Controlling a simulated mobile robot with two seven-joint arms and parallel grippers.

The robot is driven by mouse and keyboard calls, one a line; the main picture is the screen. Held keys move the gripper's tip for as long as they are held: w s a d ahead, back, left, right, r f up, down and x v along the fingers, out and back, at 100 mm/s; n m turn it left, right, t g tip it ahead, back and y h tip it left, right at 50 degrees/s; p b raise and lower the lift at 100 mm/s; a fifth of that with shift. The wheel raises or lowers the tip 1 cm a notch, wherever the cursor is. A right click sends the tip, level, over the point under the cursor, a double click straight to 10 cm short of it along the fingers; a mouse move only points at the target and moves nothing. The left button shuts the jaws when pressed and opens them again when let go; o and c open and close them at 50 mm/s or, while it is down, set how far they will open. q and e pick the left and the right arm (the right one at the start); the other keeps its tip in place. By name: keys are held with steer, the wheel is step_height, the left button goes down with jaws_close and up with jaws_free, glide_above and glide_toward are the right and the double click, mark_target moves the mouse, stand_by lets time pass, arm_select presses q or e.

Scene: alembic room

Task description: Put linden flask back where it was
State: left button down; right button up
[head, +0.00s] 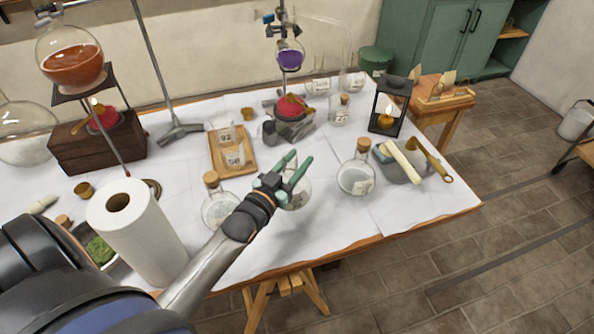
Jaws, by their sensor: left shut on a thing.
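My left gripper (294,170), with green fingers, reaches over the middle of the white-covered table. My right gripper is not in view.
A paper towel roll (143,235) stands near my left arm. A wooden tray (218,165) with labelled pieces lies behind the flasks. A black lantern (388,108) and a mortar with a pestle (404,160) are on the right. The cloth (325,215) in front is clear.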

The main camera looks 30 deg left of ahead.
arm_select(q)
steer(key=shift+w+f, duration=0.1)
steer(key=shift+f, duration=1.5)
steer(key=shift+f+b, duration=0.1)
steer(key=shift+b, duration=0.2)
steer(key=shift+c, duration=2.2)
jaws_free()
steer(key=s, duration=1.2)
